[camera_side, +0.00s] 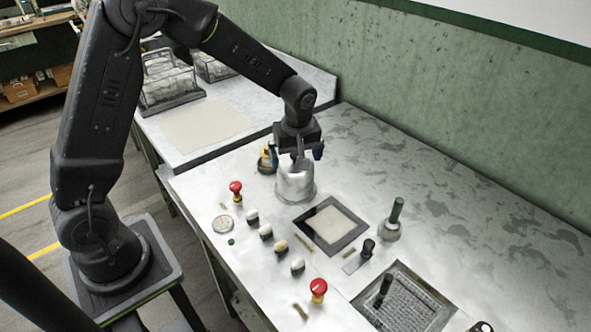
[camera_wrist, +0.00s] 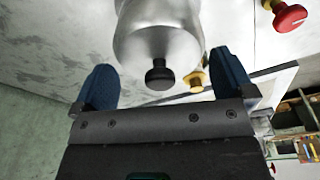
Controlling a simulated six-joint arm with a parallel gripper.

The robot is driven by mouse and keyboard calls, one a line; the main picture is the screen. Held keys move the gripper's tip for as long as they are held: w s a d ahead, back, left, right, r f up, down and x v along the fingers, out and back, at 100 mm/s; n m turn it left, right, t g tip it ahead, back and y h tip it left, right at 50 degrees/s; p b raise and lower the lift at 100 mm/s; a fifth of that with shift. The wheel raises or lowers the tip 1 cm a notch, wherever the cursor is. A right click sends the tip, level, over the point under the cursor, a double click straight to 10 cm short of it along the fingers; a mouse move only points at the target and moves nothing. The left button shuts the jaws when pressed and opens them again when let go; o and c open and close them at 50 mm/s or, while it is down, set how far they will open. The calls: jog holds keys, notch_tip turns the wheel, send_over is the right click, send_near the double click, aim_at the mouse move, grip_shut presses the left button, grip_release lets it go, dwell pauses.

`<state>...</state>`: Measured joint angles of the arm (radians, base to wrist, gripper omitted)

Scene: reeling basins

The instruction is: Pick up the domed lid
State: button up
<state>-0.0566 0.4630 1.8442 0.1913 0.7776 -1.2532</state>
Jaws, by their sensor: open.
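The domed lid (camera_side: 295,184) is a shiny silver metal piece standing on the metal worktop. In the wrist view the lid (camera_wrist: 158,32) shows a rounded body with a black knob (camera_wrist: 160,75) on top. My gripper (camera_side: 298,154) is directly above the lid, pointing down. In the wrist view the blue fingers of my gripper (camera_wrist: 164,82) are spread apart, with the knob between them in the picture and nothing gripped. I cannot tell how much height separates the fingertips from the knob. The side view hides the knob behind the gripper.
A yellow-and-black object (camera_side: 266,160) stands close behind the lid's left side. A red mushroom button (camera_side: 236,188) is to the left. A dark-framed square (camera_side: 350,240) lies in front. A green-handled tool (camera_side: 394,215) stands right. The worktop's back right is clear.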

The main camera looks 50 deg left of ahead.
jog(key=c, duration=0.8)
